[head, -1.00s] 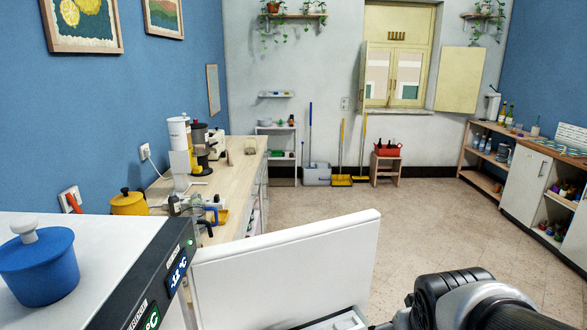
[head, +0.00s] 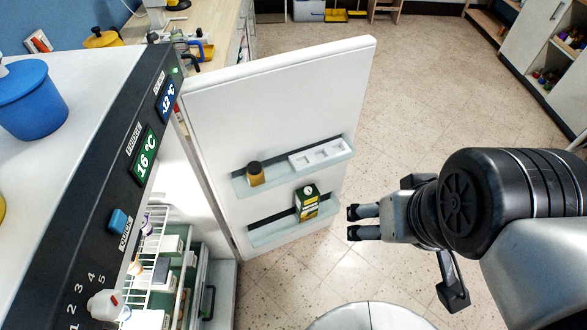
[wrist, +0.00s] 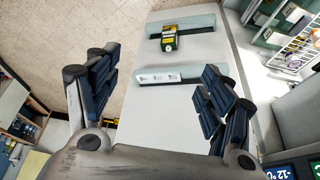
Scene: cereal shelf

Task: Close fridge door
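The fridge (head: 125,150) stands on the left with its white door (head: 280,105) swung wide open, and the lit inside shows. The door's inner face is towards me and carries two shelves (head: 262,180). My gripper (head: 352,222) is to the right of the door's free edge, near the height of its lower shelf, and empty. In the wrist view the gripper's two fingers (wrist: 155,85) are wide apart, with the door (wrist: 205,50) ahead of them. I cannot tell whether the right finger touches the door.
A blue pot (head: 30,100) stands on the fridge top. The upper door shelf holds a jar (head: 255,173) and a white tray (head: 320,155); the lower holds a carton (head: 307,203). Tiled floor (head: 420,95) lies clear beyond the door. A cabinet (head: 540,60) stands at far right.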

